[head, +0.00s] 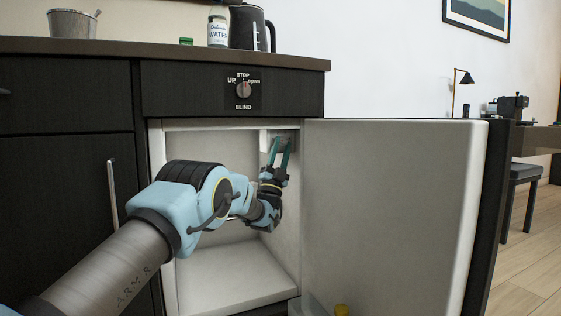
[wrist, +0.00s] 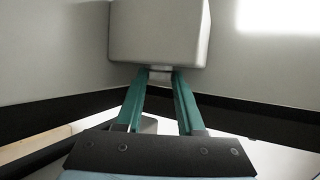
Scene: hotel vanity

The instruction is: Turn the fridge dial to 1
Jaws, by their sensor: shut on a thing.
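The open fridge (head: 225,270) sits in the dark cabinet, its white interior facing me. A light box (head: 267,137) is mounted at the upper right inside it, and it shows large in the wrist view (wrist: 160,35). The fridge dial (wrist: 160,77) is a small light knob at the box, between my green fingertips. My gripper (head: 279,147) reaches into the fridge and is shut on the dial, one finger on each side; its fingers also show in the wrist view (wrist: 159,80). The dial's numbers and pointer cannot be read.
The fridge door (head: 390,215) stands wide open to the right of my arm. Above is a drawer front with a blind knob (head: 243,90). A kettle (head: 247,27), a water jar (head: 217,32) and a metal bucket (head: 72,24) stand on the counter. The lower fridge space is clear.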

